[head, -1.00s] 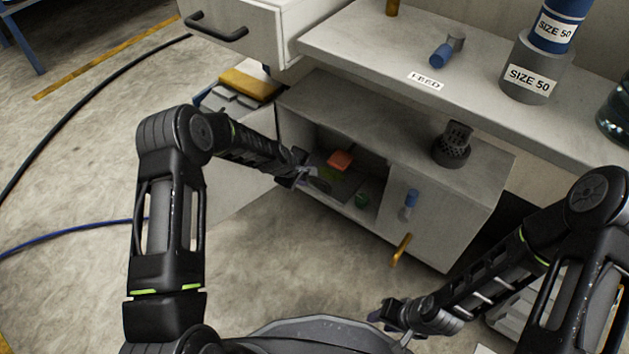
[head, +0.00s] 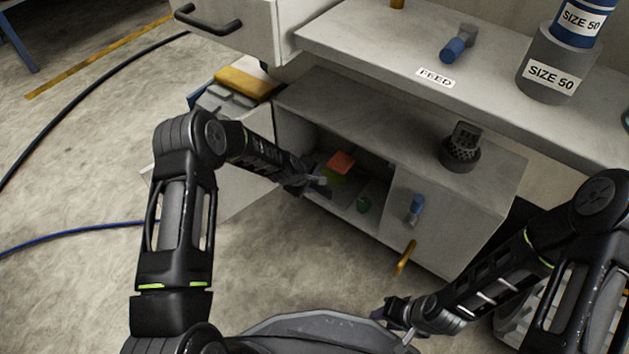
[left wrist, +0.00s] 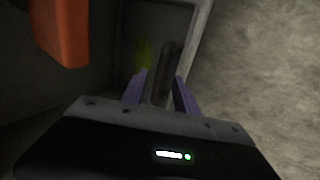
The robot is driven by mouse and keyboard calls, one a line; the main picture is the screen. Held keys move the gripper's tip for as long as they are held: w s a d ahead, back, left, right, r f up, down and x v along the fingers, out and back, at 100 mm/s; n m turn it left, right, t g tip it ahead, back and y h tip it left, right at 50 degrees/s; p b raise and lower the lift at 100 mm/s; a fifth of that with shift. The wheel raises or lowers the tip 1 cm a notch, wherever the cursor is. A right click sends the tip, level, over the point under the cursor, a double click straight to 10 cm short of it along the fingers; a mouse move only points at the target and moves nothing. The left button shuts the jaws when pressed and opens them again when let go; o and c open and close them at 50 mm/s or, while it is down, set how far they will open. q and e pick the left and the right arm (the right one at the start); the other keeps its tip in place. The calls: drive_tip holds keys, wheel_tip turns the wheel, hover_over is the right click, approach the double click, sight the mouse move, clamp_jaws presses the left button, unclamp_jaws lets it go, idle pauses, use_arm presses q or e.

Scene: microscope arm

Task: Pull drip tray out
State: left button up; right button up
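The drip tray is the dark, flat tray (head: 345,199) in the open lower compartment of the cabinet. The left wrist view shows its grey rim (left wrist: 203,25) and an upright dark handle (left wrist: 170,62). My left gripper (head: 320,180) is at the tray's front, in the compartment opening. In the left wrist view its two purple fingers (left wrist: 161,92) stand on either side of the handle, seemingly with narrow gaps, so it looks open around it. My right gripper (head: 393,322) is empty and looks open, low in front of the cabinet.
An orange-red block (head: 341,162) is in the compartment, close to the left gripper; it also shows in the left wrist view (left wrist: 62,30). Floor in front is clear.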

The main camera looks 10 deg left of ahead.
use_arm(q)
drive_tip(key=shift+c, duration=0.4)
clamp_jaws()
idle(0.9)
